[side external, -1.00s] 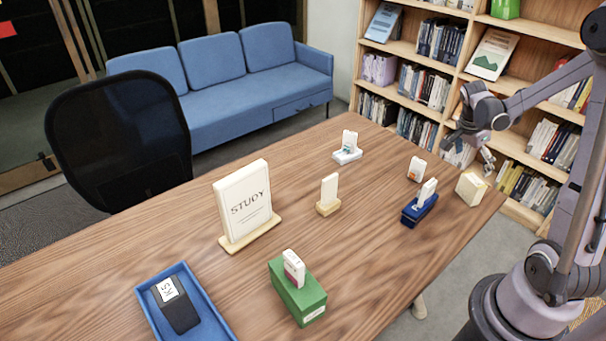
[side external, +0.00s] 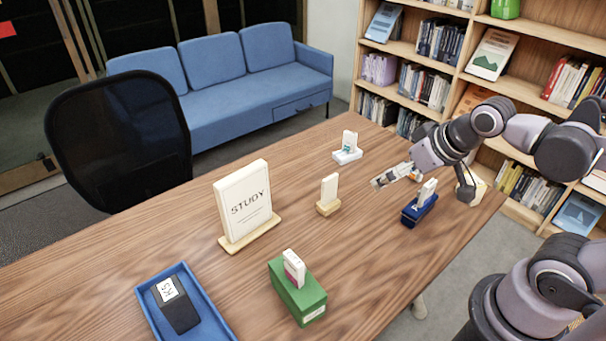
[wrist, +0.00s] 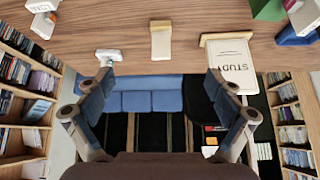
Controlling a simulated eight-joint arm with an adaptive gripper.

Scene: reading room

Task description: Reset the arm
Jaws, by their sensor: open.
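That view appears upside down, with the table along the top and the sofa below.
A STUDY sign (side external: 245,203), a wooden card stand (side external: 327,207), a white stand (side external: 347,156), a blue box (side external: 419,210), a green box (side external: 298,298) and a blue tray (side external: 213,305) holding a black case (side external: 176,308) stand on the table. Bookshelves rise behind.

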